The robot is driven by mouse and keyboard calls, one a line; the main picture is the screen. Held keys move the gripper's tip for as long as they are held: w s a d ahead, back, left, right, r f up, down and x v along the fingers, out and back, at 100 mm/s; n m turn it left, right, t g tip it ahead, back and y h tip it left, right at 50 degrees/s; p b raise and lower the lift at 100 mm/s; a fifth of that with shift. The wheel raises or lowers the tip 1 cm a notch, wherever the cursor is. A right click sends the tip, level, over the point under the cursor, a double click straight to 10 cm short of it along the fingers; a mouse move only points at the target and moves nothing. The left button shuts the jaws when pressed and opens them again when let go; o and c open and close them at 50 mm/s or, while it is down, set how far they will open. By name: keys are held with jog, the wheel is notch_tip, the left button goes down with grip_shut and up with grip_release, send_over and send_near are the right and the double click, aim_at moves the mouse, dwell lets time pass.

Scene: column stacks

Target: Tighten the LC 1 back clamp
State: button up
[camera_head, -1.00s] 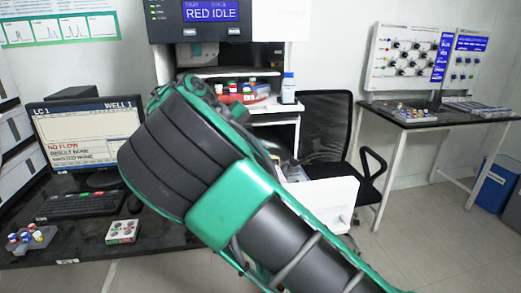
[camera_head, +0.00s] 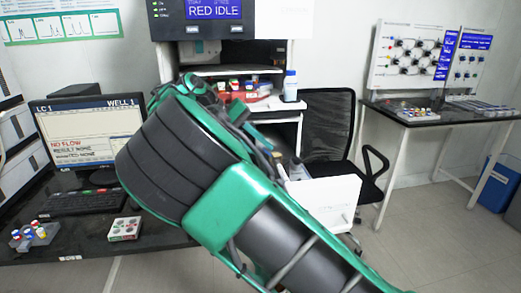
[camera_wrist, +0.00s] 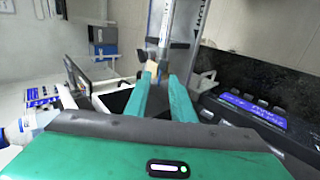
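My gripper (camera_wrist: 161,77) shows in the wrist view as two teal fingers with a gap between their tips. A small tan piece (camera_wrist: 153,68) is at the left fingertip; I cannot tell whether it touches. I cannot make out which part is the LC 1 back clamp. In the head view my arm hides the work spot and most of my gripper.
The LC 1 monitor (camera_head: 85,128) reads NO FLOW. A keyboard (camera_head: 82,202), a button box (camera_head: 124,229) and a vial rack (camera_head: 38,236) lie on the dark bench. The instrument display (camera_head: 213,10) reads RED IDLE. A black chair (camera_head: 327,125) stands beside a side table (camera_head: 440,116).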

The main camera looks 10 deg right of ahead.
jog(key=v, duration=1)
jog(key=shift+a, duration=0.2)
jog(key=shift+r, duration=0.1)
